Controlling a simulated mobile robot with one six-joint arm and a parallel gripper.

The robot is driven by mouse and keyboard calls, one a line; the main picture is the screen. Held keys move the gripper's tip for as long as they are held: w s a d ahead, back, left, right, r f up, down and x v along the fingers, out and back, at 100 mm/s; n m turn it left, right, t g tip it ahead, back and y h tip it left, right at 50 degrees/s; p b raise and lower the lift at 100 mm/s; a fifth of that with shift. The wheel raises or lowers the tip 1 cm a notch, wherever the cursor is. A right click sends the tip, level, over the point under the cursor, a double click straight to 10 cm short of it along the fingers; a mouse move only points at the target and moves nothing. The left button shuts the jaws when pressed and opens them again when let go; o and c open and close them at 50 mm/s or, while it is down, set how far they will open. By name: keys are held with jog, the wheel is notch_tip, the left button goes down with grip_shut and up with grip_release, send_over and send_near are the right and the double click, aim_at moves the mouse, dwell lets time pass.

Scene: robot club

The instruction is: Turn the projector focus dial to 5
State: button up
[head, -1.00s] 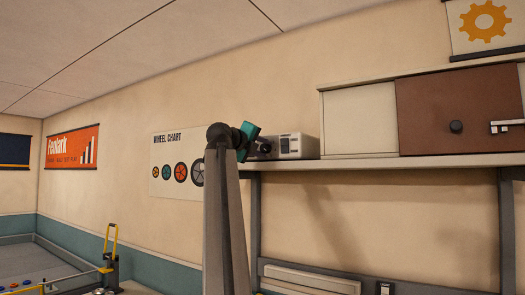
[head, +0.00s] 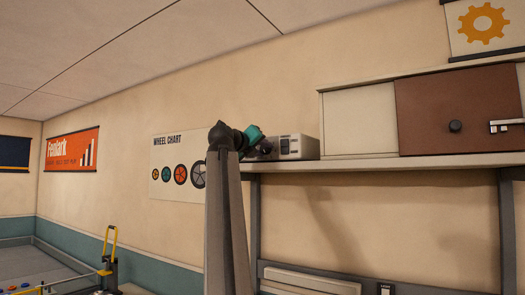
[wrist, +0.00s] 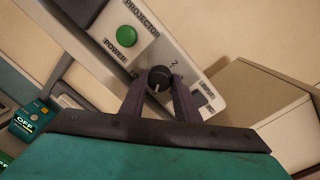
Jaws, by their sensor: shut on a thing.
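The projector (head: 292,147) is a pale box on the left end of the high shelf. In the wrist view its front panel (wrist: 149,47) shows the word PROJECTOR, a green POWER button (wrist: 126,36) and a black dial (wrist: 159,77). The dial has a pale pointer line and a printed scale around it, with a 2 readable; other marks are hidden or too small. My gripper (wrist: 160,92) is shut on the dial, one dark finger on each side. In the head view my gripper (head: 265,146) is at the projector's left end, and the dial is hidden.
The shelf (head: 370,164) carries a cabinet with a brown sliding door (head: 455,112) to the right of the projector. A wheel chart (head: 177,165) hangs on the wall behind my arm. A teal box marked OFF (wrist: 27,122) shows at the wrist view's left.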

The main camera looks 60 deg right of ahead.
jog(key=shift+f, duration=0.2)
jog(key=o, duration=1)
jog(key=shift+r, duration=0.1)
jog(key=shift+a, duration=0.15)
jog(key=shift+s+a+b, duration=0.1)
jog(key=shift+a+b, duration=0.2)
jog(key=shift+a, duration=0.2)
jog(key=shift+s+a+r+p, duration=0.15)
jog(key=shift+a+p, duration=0.55)
jog(key=shift+a, duration=0.85)
jog(key=shift+s+a+p, duration=0.1)
jog(key=shift+a+p, duration=0.55)
jog(key=shift+a, duration=0.9)
